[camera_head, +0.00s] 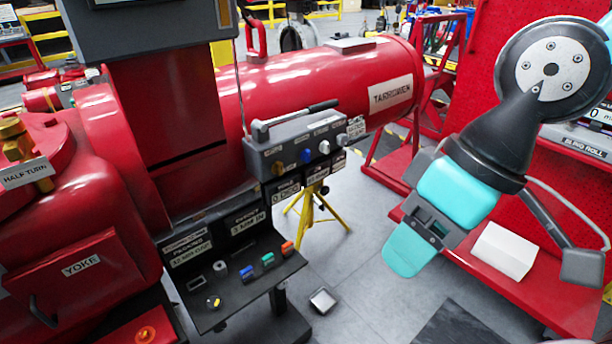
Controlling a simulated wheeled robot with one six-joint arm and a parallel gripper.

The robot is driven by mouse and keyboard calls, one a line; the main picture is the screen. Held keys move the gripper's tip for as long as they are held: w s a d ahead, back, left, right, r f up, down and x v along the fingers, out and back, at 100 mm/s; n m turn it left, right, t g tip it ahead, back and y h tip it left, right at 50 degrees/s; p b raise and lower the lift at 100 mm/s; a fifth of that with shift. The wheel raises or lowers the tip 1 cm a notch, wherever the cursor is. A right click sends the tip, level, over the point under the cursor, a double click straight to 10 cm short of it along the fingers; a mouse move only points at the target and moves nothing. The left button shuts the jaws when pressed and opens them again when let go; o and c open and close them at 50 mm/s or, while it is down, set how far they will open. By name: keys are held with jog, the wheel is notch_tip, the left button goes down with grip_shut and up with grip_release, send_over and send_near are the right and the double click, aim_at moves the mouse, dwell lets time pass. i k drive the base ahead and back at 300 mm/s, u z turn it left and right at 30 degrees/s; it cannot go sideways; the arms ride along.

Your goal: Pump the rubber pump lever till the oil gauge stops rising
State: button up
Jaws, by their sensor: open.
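A lever with a dark rubber grip (305,112) lies nearly flat along the top of a grey pump block (298,148), at the middle of the head view. The block has several coloured knobs on its front and stands against the red cylinder. My gripper (425,235), with turquoise parts, hangs to the right of the block and lower in the picture. It is open, apart from the lever, and nothing shows in it. One finger largely hides the other. I cannot make out an oil gauge with a readable level.
The red cylinder (290,85) runs behind the block. A black panel (235,285) with small coloured parts stands below it, near a yellow tripod (317,210). A red shelf (540,290) with a white box (503,250) is at right. Floor shows between.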

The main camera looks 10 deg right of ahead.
aim_at(316, 108)
jog(key=u, duration=0.05)
jog(key=i, duration=1.1)
jog(key=z, duration=0.15)
